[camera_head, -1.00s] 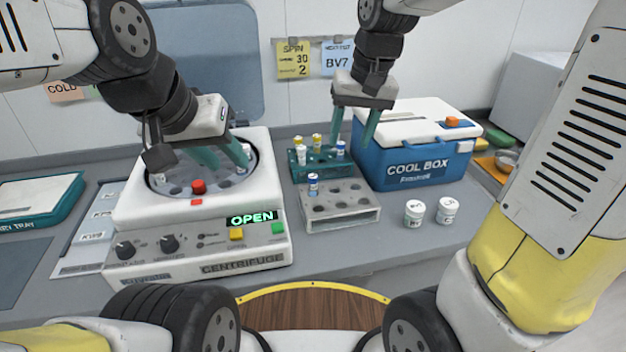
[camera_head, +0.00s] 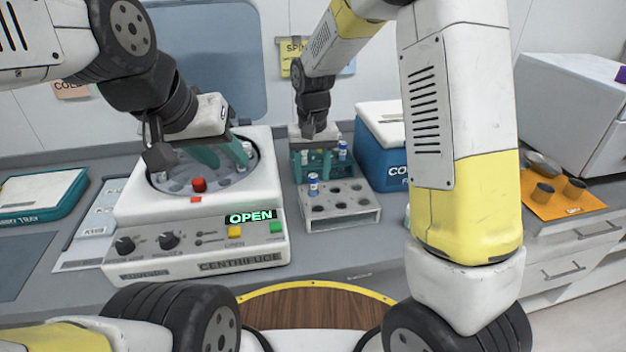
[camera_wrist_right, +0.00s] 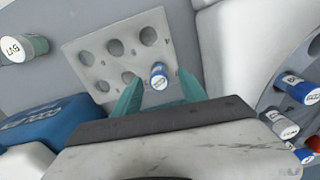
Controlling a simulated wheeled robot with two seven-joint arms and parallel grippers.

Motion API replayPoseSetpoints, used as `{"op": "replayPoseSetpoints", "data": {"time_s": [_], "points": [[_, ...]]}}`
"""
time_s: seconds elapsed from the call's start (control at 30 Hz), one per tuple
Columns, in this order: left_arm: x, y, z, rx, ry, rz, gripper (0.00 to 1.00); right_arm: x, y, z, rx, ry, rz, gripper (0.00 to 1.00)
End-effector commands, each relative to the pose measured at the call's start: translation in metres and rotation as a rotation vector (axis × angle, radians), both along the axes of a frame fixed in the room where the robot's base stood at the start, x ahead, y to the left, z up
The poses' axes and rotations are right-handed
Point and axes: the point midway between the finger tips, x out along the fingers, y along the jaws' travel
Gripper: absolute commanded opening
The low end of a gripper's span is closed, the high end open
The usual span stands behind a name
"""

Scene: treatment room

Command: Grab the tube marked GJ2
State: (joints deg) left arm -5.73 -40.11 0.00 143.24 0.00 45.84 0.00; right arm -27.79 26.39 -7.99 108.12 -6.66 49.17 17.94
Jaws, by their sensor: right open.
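A tube with a blue body and white cap (camera_head: 313,184) stands in the grey rack (camera_head: 345,212). It also shows in the wrist view (camera_wrist_right: 158,76), near my right fingertips; its cap marking is too small to read. I cannot read GJ2 anywhere.
The blue cool box (camera_head: 378,155) stands right of the racks, partly hidden by my right arm. A white-capped jar (camera_wrist_right: 20,48) stands beside the grey rack. An orange mat (camera_head: 560,208) with cups is at far right.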

Motion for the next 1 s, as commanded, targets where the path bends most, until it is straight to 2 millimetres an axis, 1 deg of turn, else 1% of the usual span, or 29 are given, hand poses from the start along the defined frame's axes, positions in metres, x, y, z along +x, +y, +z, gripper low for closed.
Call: {"op": "replayPoseSetpoints", "data": {"time_s": [0.03, 0.1, 0.37, 0.47, 0.6, 0.63, 1.0], "points": [[0.0000, 0.0000, 0.0000, 0.000, 0.000, 0.000, 0.36, -0.0001, -0.0010, -0.0069, -0.001, 0.002, -0.001, 0.50], [0.0000, 0.0000, 0.0000, 0.000, 0.000, 0.000, 0.36, -0.0002, -0.0011, -0.0125, -0.001, 0.002, -0.001, 0.50], [0.0000, 0.0000, 0.0000, 0.000, 0.000, 0.000, 0.36, 0.0002, -0.0011, -0.0149, 0.000, -0.001, -0.001, 0.50], [0.0000, 0.0000, 0.0000, 0.000, 0.000, 0.000, 0.36, 0.0002, -0.0011, -0.0148, 0.000, -0.001, -0.001, 0.32], [0.0000, 0.0000, 0.0000, 0.000, 0.000, 0.000, 0.36, 0.0003, -0.0011, -0.0147, 0.000, -0.001, -0.001, 0.05], [0.0000, 0.0000, 0.0000, 0.000, 0.000, 0.000, 0.36, 0.0003, -0.0011, -0.0147, 0.000, -0.001, -0.001, 0.00], [0.0000, 0.0000, 0.0000, 0.000, 0.000, 0.000, 0.36, 0.0003, -0.0010, -0.0141, 0.000, -0.001, -0.001, 0.00]]}}
